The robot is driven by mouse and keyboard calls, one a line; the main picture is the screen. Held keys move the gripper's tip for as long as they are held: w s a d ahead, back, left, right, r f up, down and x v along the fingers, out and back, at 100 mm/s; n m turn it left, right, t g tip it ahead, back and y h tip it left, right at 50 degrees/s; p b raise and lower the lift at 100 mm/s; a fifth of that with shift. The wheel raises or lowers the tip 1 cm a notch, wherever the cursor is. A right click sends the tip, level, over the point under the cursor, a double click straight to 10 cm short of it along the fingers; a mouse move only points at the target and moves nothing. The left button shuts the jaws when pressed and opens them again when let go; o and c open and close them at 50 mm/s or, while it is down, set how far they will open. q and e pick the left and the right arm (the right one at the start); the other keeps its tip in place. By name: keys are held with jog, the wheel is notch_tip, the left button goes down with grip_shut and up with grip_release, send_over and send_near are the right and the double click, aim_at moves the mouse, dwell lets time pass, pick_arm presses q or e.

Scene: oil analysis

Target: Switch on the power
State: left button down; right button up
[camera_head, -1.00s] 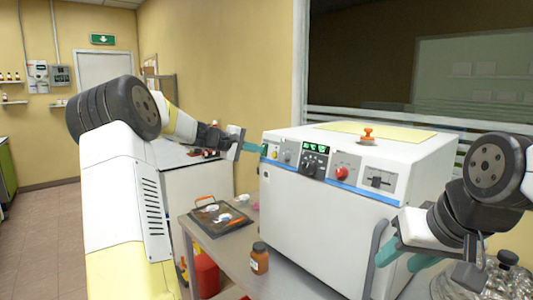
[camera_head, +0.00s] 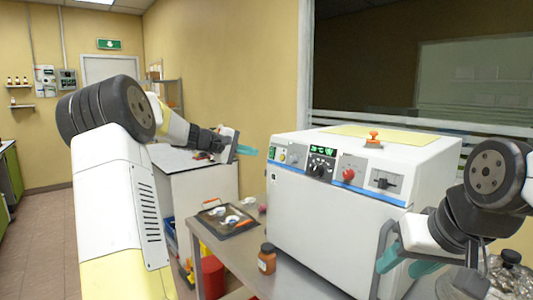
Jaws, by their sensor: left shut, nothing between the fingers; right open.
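The white oil analysis machine (camera_head: 330,220) stands on a grey table. Its front panel has a lit green display (camera_head: 322,150), black knobs, a red knob (camera_head: 348,174), a slider switch (camera_head: 384,180) at right, and a small green-and-yellow control area (camera_head: 281,156) at left. My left gripper (camera_head: 246,150) is shut and empty, with teal fingertips pointing at the panel's left end and a small gap between. My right gripper (camera_head: 405,262) is open and empty, at the machine's lower right front, beside the grey door handle (camera_head: 382,255).
A brown bottle (camera_head: 266,258) stands on the table (camera_head: 285,282) in front of the machine. A dark tray (camera_head: 226,230) with white dishes lies to its left. Glassware (camera_head: 512,272) is at lower right. An orange-handled valve (camera_head: 373,138) sits on the machine's top.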

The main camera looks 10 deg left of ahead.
pick_arm(q)
jog(key=f+v, duration=0.1)
jog(key=v, duration=0.6)
jog(key=shift+s+a, duration=0.35)
jog(key=shift+s, duration=0.15)
jog(key=shift+d, duration=0.1)
jog(key=s+d+f+m+g+y, duration=0.25)
jog(key=s+d+m+g, duration=0.2)
jog(key=s+d, duration=1.05)
jog(key=s+f+m+y, duration=0.2)
jog(key=s+f+m, duration=0.1)
jog(key=s, duration=0.7)
jog(key=s+f+m+y, duration=0.2)
jog(key=s+f+m, duration=0.1)
jog(key=s, duration=0.8)
jog(key=shift+a+f, duration=0.45)
jog(key=shift+f, duration=0.05)
